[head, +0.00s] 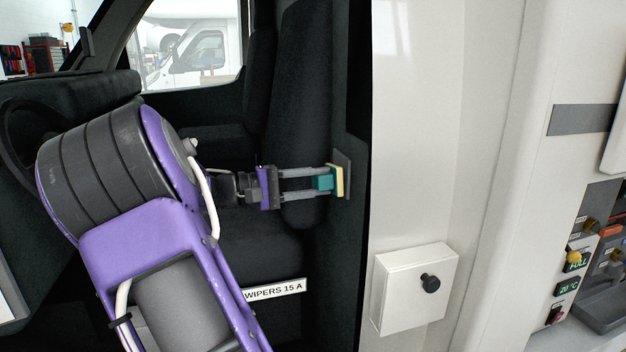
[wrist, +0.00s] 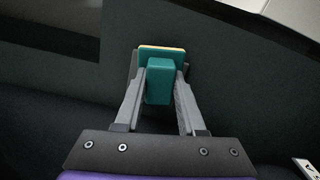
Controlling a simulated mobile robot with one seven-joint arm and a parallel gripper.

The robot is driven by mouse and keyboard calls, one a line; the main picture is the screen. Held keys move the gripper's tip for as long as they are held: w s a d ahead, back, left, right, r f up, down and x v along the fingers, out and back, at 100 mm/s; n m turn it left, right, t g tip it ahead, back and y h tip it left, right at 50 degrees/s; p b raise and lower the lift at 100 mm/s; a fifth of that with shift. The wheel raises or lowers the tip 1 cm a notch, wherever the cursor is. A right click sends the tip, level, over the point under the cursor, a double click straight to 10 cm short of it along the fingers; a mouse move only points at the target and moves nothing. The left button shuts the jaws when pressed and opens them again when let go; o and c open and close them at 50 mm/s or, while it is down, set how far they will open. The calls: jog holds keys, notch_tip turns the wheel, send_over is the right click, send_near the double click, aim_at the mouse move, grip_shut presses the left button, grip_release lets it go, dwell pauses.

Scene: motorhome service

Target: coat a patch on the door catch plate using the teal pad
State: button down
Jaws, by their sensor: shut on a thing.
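My gripper (head: 322,182) reaches in through the open cab doorway and is shut on the teal pad (head: 325,179), with its pale yellow face turned away from my gripper. In the wrist view my gripper (wrist: 161,85) has a finger on each side of the teal pad (wrist: 159,82). The door catch plate (head: 343,170) is a small dark grey plate on the dark door pillar. The pad's yellow face is at the plate and appears to meet it; firm contact cannot be told. The plate's surface behind the pad is mostly hidden.
Dark cab seats (head: 297,115) stand behind my arm, and a steering wheel (head: 15,125) is at the left. A white box with a black knob (head: 398,300) is on the white wall right of the doorway. A control panel (head: 590,260) is at far right.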

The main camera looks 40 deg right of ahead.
jog(key=shift+s+a, duration=0.15)
jog(key=shift+s, duration=0.15)
jog(key=w+d+p, duration=0.2)
jog(key=w+d, duration=0.2)
jog(key=w, duration=0.2)
jog(key=shift+w+p, duration=0.35)
dwell(0.3)
jog(key=p+v, duration=0.1)
jog(key=v, duration=0.5)
dwell(0.5)
jog(key=shift+w+a, duration=0.15)
jog(key=shift+a, duration=0.05)
jog(key=shift+v, duration=1.3)
